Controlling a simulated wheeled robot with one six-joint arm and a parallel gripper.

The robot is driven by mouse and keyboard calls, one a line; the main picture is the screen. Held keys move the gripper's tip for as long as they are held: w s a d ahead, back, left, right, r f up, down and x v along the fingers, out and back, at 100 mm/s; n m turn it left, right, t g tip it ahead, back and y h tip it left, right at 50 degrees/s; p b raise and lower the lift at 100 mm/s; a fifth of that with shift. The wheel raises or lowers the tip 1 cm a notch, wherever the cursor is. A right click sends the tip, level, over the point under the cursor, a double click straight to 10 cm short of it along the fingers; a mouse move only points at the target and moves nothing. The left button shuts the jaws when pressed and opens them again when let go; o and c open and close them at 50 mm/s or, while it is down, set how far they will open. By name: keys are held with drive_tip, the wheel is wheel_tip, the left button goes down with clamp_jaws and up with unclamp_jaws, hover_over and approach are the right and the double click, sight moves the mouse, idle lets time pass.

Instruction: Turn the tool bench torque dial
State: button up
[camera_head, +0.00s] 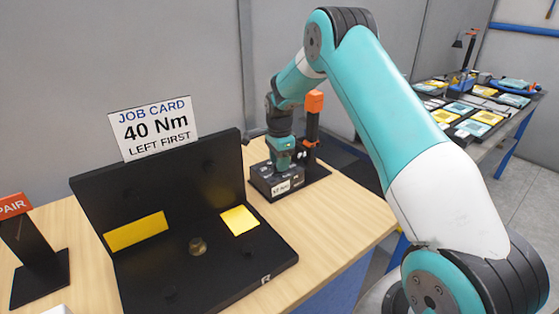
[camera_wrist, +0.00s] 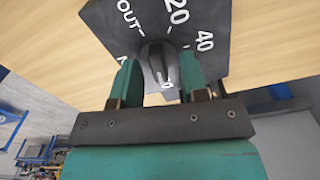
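The torque dial is a dark knob (camera_wrist: 158,58) on a black box with white markings, among them OUT, 20 and 40, in the wrist view. The black box (camera_head: 264,184) stands on the wooden bench in the head view. My gripper (camera_head: 283,158) points down over the box, its wrist upright. In the wrist view its two teal fingers (camera_wrist: 160,78) are apart, one on each side of the knob. Whether they press on the knob or leave a small gap is unclear. The knob's setting cannot be read for certain.
A black fixture (camera_head: 262,262) with yellow pads and a brass-coloured piece (camera_head: 198,246) stands left of the box. A job card (camera_head: 153,127) reads 40 Nm, LEFT FIRST. An orange-topped tool (camera_head: 313,115) stands behind my gripper. Bare wood (camera_head: 345,215) lies to the right.

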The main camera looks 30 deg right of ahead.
wheel_tip(320, 180, up, 17)
drive_tip(key=b, duration=0.2)
drive_tip(key=shift+r, duration=0.2)
idle(0.5)
drive_tip(key=s+a+r+n+y, duration=0.2)
drive_tip(key=s+a+r+n, duration=0.1)
drive_tip(key=s+a+n, duration=1.25)
drive_tip(key=s+a+f+n, duration=0.1)
drive_tip(key=s+a+n, duration=0.2)
drive_tip(key=s, duration=0.4)
drive_tip(key=s+a+f+n+y, duration=0.1)
drive_tip(key=s+a+n, duration=0.3)
drive_tip(key=s, duration=0.3)
drive_tip(key=s+a+f+n+y, duration=0.1)
drive_tip(key=s+a+n, duration=0.3)
drive_tip(key=s, duration=0.2)
drive_tip(key=shift+s+f, duration=0.25)
drive_tip(key=shift+s, duration=0.15)
